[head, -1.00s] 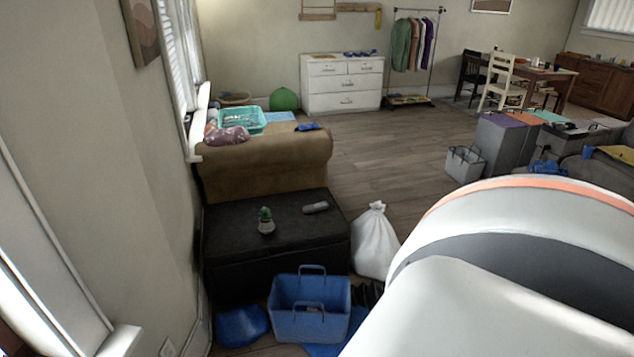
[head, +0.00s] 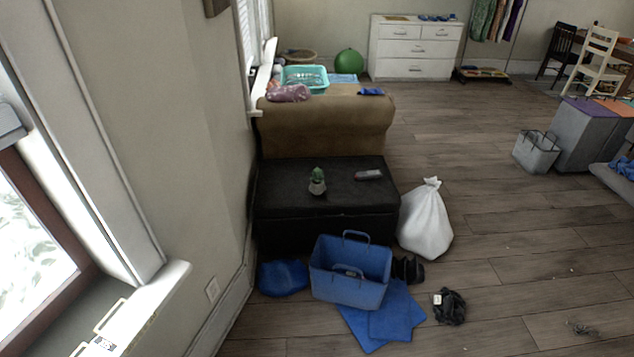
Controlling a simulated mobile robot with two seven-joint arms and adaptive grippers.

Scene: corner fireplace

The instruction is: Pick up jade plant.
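A small green jade plant in a pale pot (head: 317,182) stands upright on a black chest (head: 285,204) near the middle of the head view. The chest is in front of a brown sofa arm and close to the left wall. Neither of my grippers shows in the head view, so I cannot see how they stand relative to the plant.
A grey object (head: 368,174) lies right of the plant. In front of the chest are a blue basket (head: 349,285), blue mats (head: 385,318) and a blue bag (head: 283,277). A white sack (head: 425,220) stands to its right. Wooden floor on the right is mostly clear.

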